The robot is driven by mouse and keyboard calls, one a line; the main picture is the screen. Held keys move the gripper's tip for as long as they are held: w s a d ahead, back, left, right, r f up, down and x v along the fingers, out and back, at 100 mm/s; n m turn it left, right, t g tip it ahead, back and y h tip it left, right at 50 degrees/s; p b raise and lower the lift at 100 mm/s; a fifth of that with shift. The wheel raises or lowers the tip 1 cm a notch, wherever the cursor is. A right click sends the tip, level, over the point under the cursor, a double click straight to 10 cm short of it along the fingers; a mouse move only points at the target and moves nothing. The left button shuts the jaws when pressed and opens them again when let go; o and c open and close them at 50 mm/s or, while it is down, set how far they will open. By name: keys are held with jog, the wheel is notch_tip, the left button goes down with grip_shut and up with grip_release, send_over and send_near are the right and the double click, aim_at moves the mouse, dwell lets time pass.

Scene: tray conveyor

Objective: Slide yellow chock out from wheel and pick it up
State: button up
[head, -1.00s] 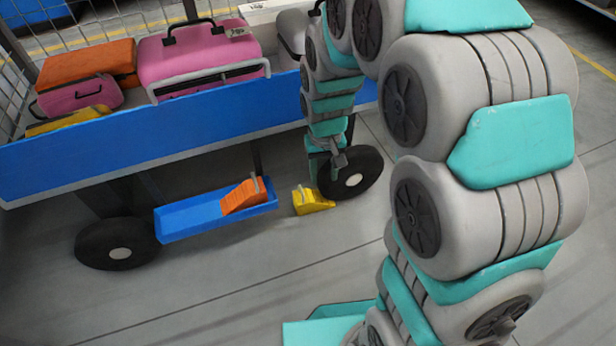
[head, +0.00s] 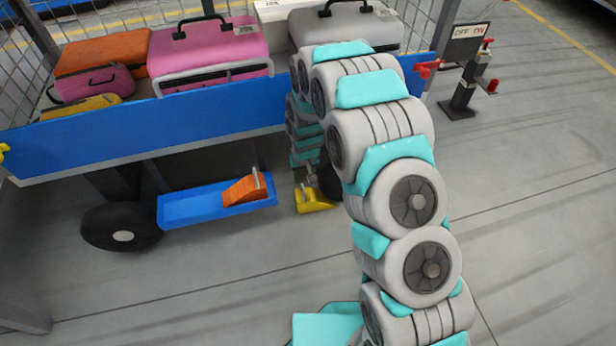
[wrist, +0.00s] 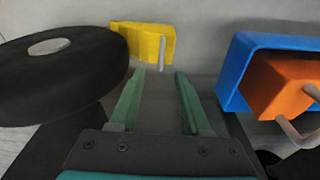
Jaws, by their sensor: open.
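The yellow chock (head: 313,199) lies on the floor beside the cart's right wheel (head: 329,182), which my arm mostly hides in the head view. In the wrist view the yellow chock (wrist: 146,41) sits against or very close to the black wheel (wrist: 62,75), with its grey handle standing up. My gripper (wrist: 162,78) is open and empty, its two green fingers pointing at the chock. The handle is just beyond the fingertips, roughly in line with the gap between them. In the head view my gripper (head: 305,176) is low, just above the chock, and partly hidden.
A blue tray (head: 190,206) holding an orange chock (head: 245,188) hangs under the cart, left of the yellow chock. The cart's blue side panel (head: 150,140) is above, with suitcases behind it. An OFF/ON sign post (head: 466,60) stands at right. The front floor is clear.

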aim_at(303, 188)
jog(key=shift+w+a+f, duration=0.15)
jog(key=shift+f, duration=0.55)
jog(key=shift+f, duration=0.1)
jog(key=shift+w+a+f, duration=0.1)
jog(key=shift+w+f, duration=0.1)
jog(key=shift+f, duration=1.05)
jog(key=shift+w+d+f, duration=0.1)
jog(key=shift+w+f, duration=0.05)
jog(key=shift+f, duration=1.1)
jog(key=shift+w+a+f, duration=0.1)
jog(key=shift+w+f, duration=0.1)
jog(key=shift+f, duration=1.05)
grip_shut()
